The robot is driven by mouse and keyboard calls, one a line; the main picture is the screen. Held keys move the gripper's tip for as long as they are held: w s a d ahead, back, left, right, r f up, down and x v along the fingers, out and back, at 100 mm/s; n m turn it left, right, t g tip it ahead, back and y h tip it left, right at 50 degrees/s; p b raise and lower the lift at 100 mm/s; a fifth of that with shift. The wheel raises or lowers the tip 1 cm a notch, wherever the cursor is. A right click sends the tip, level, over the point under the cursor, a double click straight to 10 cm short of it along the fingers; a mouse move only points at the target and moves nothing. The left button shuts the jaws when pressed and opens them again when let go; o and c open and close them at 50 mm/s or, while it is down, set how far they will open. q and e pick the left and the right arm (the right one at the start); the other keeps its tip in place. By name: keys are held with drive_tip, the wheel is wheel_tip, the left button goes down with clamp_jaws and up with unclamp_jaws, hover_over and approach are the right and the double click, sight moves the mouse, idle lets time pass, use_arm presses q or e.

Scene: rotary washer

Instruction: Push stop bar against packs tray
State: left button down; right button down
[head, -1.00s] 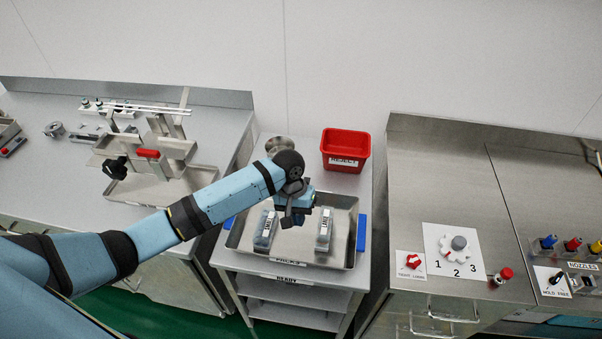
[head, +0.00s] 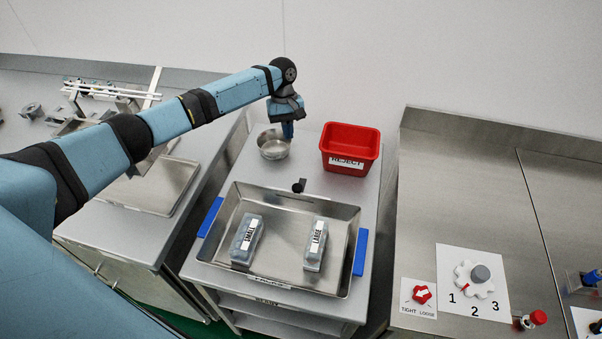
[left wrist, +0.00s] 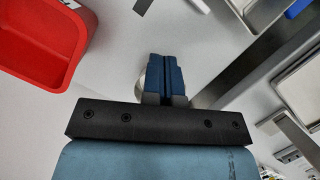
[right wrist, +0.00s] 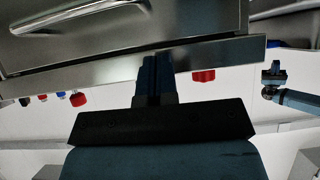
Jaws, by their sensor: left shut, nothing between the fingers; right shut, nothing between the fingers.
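The packs tray (head: 350,213) is a shallow steel tray with blue end handles on the middle cart. It holds a pack labelled SMALL (head: 246,240) and a pack labelled LARGE (head: 315,244), both apart. A black knob (head: 299,185) shows at the tray's back edge; I cannot clearly make out the stop bar itself. My left gripper (head: 287,130) is shut and empty, pointing down behind the tray, by the round bowl. Its closed blue fingers show in the left wrist view (left wrist: 165,78). My right gripper (right wrist: 155,80) is shut and empty below a steel counter edge, outside the head view.
The round steel bowl (head: 272,146) and the red REJECT bin (head: 350,149) stand behind the tray. The bin is close to the right of my left gripper. A counter with a numbered dial (head: 480,273) is at right. A bench with a fixture is at left.

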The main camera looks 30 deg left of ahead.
sight(297, 192)
use_arm(q)
drive_tip(key=p+x, duration=0.1)
drive_tip(key=x, duration=0.9)
drive_tip(key=shift+f, duration=0.3)
drive_tip(key=shift+s+d+f+p, duration=0.1)
drive_tip(key=shift+s+d+p, duration=0.5)
drive_tip(key=shift+s+d, duration=0.65)
drive_tip(key=shift+s, duration=0.1)
drive_tip(key=shift+f, duration=0.15)
use_arm(e)
drive_tip(key=shift+s+a+r, duration=0.1)
drive_tip(key=shift+s+r, duration=0.3)
drive_tip(key=shift+r, duration=0.45)
